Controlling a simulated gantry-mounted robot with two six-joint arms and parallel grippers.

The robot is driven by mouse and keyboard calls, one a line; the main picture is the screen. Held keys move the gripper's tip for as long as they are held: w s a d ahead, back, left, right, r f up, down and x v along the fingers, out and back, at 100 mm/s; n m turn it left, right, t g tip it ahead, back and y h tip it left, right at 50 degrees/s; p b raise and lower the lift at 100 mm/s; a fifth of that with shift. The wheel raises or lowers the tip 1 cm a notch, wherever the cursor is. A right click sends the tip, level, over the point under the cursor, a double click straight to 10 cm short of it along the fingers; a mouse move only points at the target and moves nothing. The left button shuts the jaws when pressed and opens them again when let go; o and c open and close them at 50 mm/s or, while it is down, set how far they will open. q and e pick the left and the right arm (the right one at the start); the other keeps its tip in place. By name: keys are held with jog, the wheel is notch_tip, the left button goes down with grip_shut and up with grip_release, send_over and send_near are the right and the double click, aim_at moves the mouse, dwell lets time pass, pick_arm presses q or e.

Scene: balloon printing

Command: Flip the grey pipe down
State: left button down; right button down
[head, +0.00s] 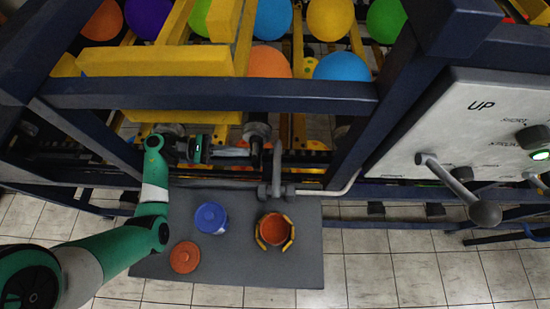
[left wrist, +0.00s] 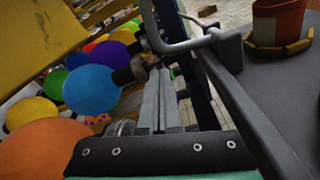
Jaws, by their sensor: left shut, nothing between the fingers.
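The bent light-grey pipe (head: 325,191) runs right from a dark grey bracket (head: 276,190) at the frame's lower rail, then turns up at its end. In the left wrist view the pipe (left wrist: 185,46) crosses ahead of my fingers and enters the bracket (left wrist: 228,46). My left gripper (head: 240,152) is shut and empty, left of the bracket and near a dark nozzle (head: 256,130). Its closed fingers (left wrist: 159,75) point toward the pipe in the wrist view; whether they touch it I cannot tell. My right gripper is not in view.
A grey mat (head: 230,262) below holds a blue pot (head: 211,217), an orange lid (head: 185,257) and a red-orange bucket (head: 273,229). A dark blue beam (head: 210,95) crosses above. A panel marked UP (head: 455,120) with a lever (head: 450,182) stands right. Several balloons lie behind.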

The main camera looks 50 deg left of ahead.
pick_arm(q)
jog(key=shift+s+a+f+y, duration=0.15)
jog(key=shift+a+f, duration=0.15)
jog(key=shift+f, duration=0.1)
jog(key=shift+s+a+f+y, duration=0.1)
jog(key=shift+a+f+y, duration=0.05)
jog(key=shift+a+f, duration=0.2)
jog(key=p+x, duration=0.1)
jog(key=x, duration=0.9)
